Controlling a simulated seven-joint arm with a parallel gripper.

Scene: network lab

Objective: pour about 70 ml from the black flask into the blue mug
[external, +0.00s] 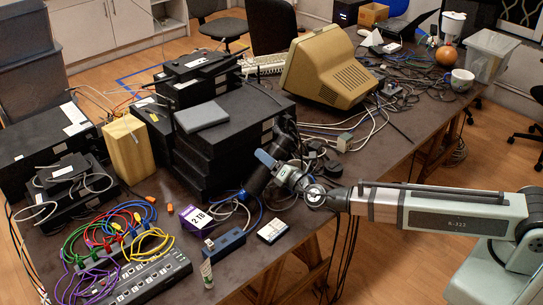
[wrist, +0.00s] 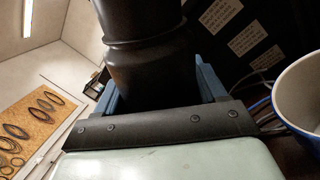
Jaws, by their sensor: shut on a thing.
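The black flask (external: 257,181) is held in my gripper (external: 268,160) above the table, clearly tilted in the external view. In the wrist view the flask (wrist: 150,62) runs between my blue fingers and out of the top of the picture. Both fingers close on its sides. Neither view shows liquid or the mug's contents.
Stacked black boxes (external: 215,150) stand just left of the flask. A purple box (external: 195,221), a blue box (external: 224,244) and loose cables lie in front. A beige monitor (external: 325,72) stands behind. A whitish mug (external: 462,80) is far right.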

